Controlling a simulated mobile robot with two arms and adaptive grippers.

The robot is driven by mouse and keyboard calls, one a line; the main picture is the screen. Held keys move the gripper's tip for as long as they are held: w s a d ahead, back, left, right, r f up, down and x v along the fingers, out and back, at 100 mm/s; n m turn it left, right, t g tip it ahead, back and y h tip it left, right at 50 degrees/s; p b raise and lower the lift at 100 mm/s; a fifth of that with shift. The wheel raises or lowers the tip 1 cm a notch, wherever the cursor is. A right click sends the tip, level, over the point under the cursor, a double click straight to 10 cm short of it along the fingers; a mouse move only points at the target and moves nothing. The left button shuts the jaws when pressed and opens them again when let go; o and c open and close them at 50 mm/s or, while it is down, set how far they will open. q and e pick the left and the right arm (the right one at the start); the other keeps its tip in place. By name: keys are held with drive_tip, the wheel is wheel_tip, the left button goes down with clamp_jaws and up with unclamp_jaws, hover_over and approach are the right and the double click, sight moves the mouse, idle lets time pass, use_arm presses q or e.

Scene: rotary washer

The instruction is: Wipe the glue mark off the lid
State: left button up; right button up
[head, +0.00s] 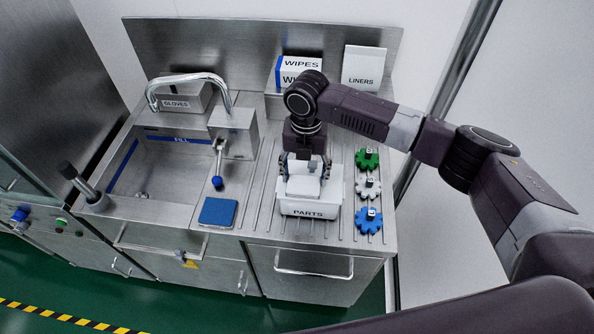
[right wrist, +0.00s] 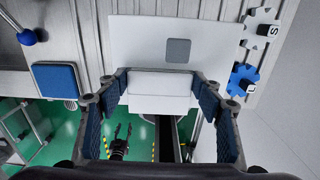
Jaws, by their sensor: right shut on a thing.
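The white box marked PARTS (head: 309,211) stands on the ribbed steel counter. Its white top, which I take for the lid (right wrist: 140,42), shows in the right wrist view with a grey square patch (right wrist: 178,50), likely the glue mark. My right gripper (head: 305,163) points down over the box and is shut on a white block (right wrist: 160,88) in front of the patch. I cannot tell whether this block is part of the lid or separate. The patch is not discernible in the head view.
A blue pad (head: 218,212) lies left of the box. Green (head: 367,159), white (head: 368,186) and blue (head: 369,220) gears lie to its right. The sink with its tap (head: 188,80) is further left. WIPES (head: 300,70) and LINERS (head: 364,68) boxes stand behind.

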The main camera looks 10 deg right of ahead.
sight(317, 179)
drive_tip(key=shift+d, duration=0.3)
drive_tip(key=shift+r, duration=0.1)
drive_tip(key=shift+s+d+p, duration=0.15)
drive_tip(key=shift+d+p, duration=0.15)
drive_tip(key=shift+d, duration=0.2)
drive_tip(key=shift+s+d+p, duration=0.15)
drive_tip(key=shift+d+p, duration=0.1)
drive_tip(key=shift+d, duration=0.25)
drive_tip(key=shift+s+d+f, duration=0.1)
drive_tip(key=shift+d+f, duration=0.1)
drive_tip(key=shift+d, duration=0.15)
drive_tip(key=shift+s+d+r+p, duration=0.1)
drive_tip(key=shift+s+d+p, duration=0.2)
drive_tip(key=shift+d+p, duration=0.4)
drive_tip(key=shift+s+d, duration=0.1)
drive_tip(key=shift+d, duration=0.4)
